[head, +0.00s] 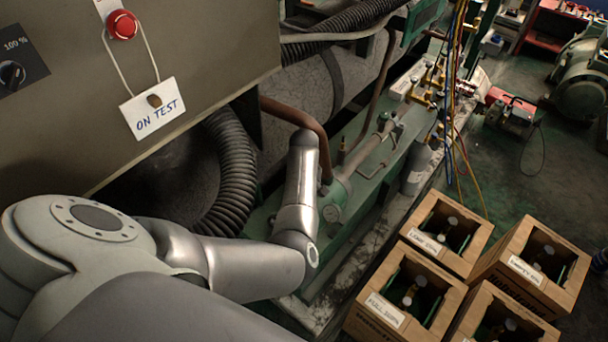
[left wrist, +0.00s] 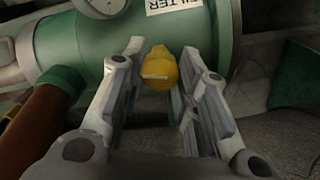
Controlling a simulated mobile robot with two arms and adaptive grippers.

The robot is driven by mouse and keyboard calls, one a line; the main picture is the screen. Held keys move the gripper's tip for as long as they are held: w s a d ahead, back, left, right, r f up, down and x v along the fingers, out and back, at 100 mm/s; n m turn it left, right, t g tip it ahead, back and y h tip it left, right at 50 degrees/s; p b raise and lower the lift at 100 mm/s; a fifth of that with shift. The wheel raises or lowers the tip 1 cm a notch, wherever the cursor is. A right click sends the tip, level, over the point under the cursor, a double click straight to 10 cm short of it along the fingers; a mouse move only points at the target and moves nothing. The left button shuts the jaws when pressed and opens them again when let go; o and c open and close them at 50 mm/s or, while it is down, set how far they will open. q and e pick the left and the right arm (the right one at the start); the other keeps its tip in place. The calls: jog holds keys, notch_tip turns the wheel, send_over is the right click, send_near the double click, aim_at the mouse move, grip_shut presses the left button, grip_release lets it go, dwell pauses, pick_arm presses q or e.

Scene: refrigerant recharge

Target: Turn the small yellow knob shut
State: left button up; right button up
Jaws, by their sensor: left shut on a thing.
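The small yellow knob (left wrist: 160,72) is in the upper middle of the left wrist view, in front of a green cylinder (left wrist: 100,45) with a white FILTER label. A pale raised bar crosses the knob's face. My left gripper (left wrist: 160,64) has one finger on each side of the knob and is shut on it. In the head view my left arm reaches in from the left over the green machine; its gripper and the knob are hidden there. My right gripper is in neither view.
A grey cabinet with a red emergency button (head: 123,25) and an ON TEST tag (head: 152,108) overhangs the left. A black corrugated hose (head: 232,170) and a brown pipe (head: 300,120) run near my arm.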

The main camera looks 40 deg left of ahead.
pick_arm(q)
jog(key=shift+a+r+m+p, duration=0.1)
jog(key=shift+r+m+p, duration=0.05)
jog(key=shift+m+p, duration=0.75)
jog(key=shift+r+m+p, duration=0.1)
jog(key=shift+m+p, duration=0.7)
jog(key=shift+p, duration=0.2)
jog(key=m+p, duration=0.2)
jog(key=m, duration=0.1)
jog(key=shift+m+p, duration=0.3)
jog(key=shift+p, duration=0.05)
jog(key=m+p, duration=0.1)
jog(key=m, duration=0.2)
jog(key=shift+f+p, duration=0.15)
jog(key=shift+p, duration=0.25)
jog(key=m+p, duration=0.1)
jog(key=m, duration=0.4)
jog(key=shift+f, duration=0.1)
jog(key=o, duration=1)
